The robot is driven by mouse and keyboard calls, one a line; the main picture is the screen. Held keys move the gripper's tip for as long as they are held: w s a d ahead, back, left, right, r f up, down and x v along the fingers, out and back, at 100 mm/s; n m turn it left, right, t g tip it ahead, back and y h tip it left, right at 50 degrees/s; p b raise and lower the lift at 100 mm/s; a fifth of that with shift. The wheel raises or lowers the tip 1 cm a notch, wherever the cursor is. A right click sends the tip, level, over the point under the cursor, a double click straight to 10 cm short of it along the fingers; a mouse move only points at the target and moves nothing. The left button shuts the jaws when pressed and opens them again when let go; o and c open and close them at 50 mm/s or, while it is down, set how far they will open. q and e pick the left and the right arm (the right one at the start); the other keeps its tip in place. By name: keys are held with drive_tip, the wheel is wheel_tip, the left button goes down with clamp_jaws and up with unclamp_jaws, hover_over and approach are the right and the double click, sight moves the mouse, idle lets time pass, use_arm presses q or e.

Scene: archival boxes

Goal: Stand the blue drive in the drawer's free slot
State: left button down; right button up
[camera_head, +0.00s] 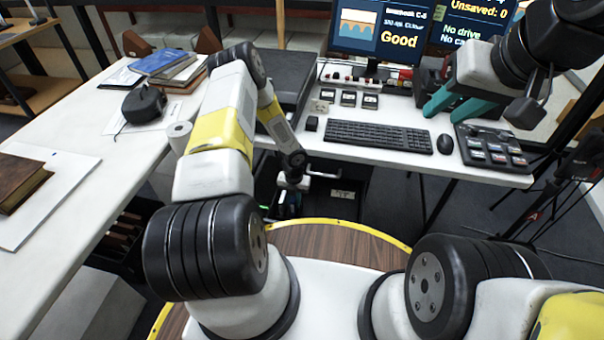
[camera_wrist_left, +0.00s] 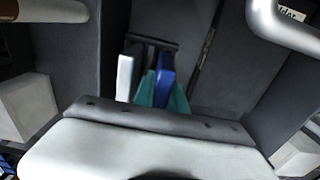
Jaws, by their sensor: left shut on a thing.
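The blue drive (camera_wrist_left: 165,78) stands on edge between the teal fingers of my left gripper (camera_wrist_left: 161,92), low inside the dark drawer (camera_wrist_left: 215,85). A narrow white upright piece (camera_wrist_left: 125,77) is just left of the fingers. In the head view my left gripper (camera_head: 291,204) reaches down into the drawer (camera_head: 347,209) below the desk; the drive is too small to make out there. The drive's lower end and the slot under it are hidden in the left wrist view. My right gripper (camera_head: 455,103) is open and empty above the desk.
The white desk (camera_head: 390,158) carries a keyboard (camera_head: 378,136), a mouse (camera_head: 445,144) and a dark tray of several drives (camera_head: 491,147). A metal drawer handle (camera_wrist_left: 282,27) is near the left wrist. A side table (camera_head: 75,190) stands at left.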

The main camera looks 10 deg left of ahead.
use_arm(q)
drive_tip(key=shift+f, duration=1)
drive_tip(key=c, duration=1.3)
unclamp_jaws()
drive_tip(key=shift+r, duration=3.9)
